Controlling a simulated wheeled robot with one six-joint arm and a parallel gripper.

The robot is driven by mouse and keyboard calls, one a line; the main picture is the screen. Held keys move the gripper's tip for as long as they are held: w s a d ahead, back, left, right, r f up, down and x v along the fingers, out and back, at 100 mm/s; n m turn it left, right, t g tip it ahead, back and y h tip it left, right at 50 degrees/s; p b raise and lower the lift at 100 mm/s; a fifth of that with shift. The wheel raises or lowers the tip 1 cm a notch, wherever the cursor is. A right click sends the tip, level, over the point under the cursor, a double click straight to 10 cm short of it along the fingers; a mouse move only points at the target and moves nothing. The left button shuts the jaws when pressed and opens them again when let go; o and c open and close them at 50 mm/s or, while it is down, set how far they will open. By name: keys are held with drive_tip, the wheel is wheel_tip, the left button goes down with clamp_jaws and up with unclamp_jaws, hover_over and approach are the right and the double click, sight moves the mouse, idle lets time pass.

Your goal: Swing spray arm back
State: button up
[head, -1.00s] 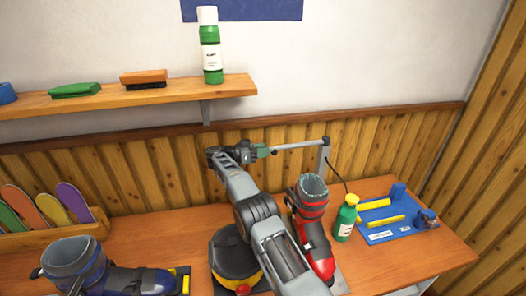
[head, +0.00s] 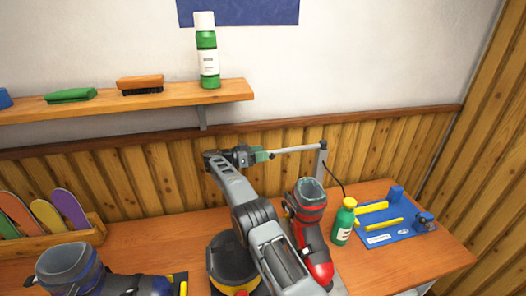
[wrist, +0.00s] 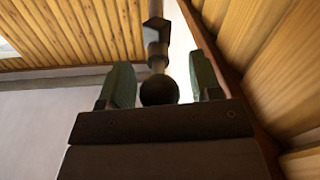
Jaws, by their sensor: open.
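The spray arm (head: 298,149) is a thin grey bar in the head view. It reaches left from the top of a grey post (head: 321,160) in front of the wood-panelled wall. My gripper (head: 266,155) is at the bar's left end. In the wrist view its two green fingers (wrist: 158,88) are open and stand on either side of a dark round knob (wrist: 158,92). Gaps show between the knob and the fingers. The dark bar runs away beyond the knob.
A red boot (head: 311,235) and a green bottle with a yellow cap (head: 343,222) stand below the bar. A blue mat (head: 390,235) lies at right. A shelf (head: 150,101) with a green-and-white bottle (head: 207,55) and brushes is at upper left. A dark blue boot (head: 70,270) stands at lower left.

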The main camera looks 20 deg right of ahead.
wheel_tip(320, 180, up, 3)
drive_tip(key=shift+s+f+b, duration=0.1)
drive_tip(key=shift+s+b, duration=0.05)
drive_tip(key=shift+b, duration=0.7)
drive_tip(key=s+r+b, duration=0.7)
drive_tip(key=s+r, duration=0.3)
drive_tip(key=s, duration=0.3)
drive_tip(key=shift+s+a, duration=0.4)
drive_tip(key=shift+a, duration=0.05)
